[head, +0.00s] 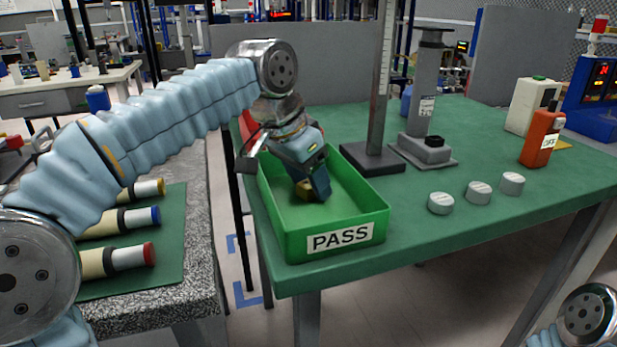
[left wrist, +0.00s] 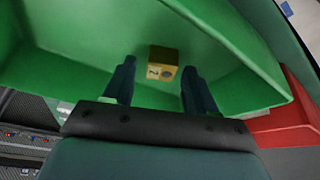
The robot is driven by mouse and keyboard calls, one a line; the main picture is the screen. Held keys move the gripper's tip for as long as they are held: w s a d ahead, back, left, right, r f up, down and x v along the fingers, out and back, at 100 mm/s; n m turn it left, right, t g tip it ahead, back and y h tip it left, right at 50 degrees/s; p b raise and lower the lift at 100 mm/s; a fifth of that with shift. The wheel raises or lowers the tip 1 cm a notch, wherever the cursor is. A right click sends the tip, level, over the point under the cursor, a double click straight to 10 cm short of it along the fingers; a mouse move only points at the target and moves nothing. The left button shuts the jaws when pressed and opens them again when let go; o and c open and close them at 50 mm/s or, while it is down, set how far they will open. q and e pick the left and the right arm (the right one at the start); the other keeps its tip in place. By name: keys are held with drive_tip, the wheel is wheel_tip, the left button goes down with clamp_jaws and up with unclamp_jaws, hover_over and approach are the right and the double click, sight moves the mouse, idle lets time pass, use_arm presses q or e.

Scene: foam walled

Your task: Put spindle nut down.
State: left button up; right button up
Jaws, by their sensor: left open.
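The spindle nut looks to be the small brass-yellow block (head: 304,190) in the green PASS tray (head: 335,240). In the left wrist view the nut (left wrist: 163,63) lies on the green tray floor (left wrist: 90,25), between and a little beyond my fingertips. My left gripper (head: 316,192) reaches down into the tray from above. Its two dark fingers are spread apart in the left wrist view (left wrist: 158,82), with a gap on each side of the nut. In the head view a finger partly hides the nut. My right gripper is not in view; only part of my right arm shows at the lower right.
A red tray (left wrist: 285,110) stands beside the green one. A height gauge (head: 372,155) and a grey stand (head: 424,150) are behind it on the green table. Handled gauges (head: 125,259) lie on the granite slab.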

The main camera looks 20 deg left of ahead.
use_arm(q)
drive_tip(key=shift+r, duration=0.1)
drive_tip(key=p+v, duration=0.2)
drive_tip(key=v, duration=1)
drive_tip(key=shift+p, duration=0.4)
drive_tip(key=shift+s, duration=0.1)
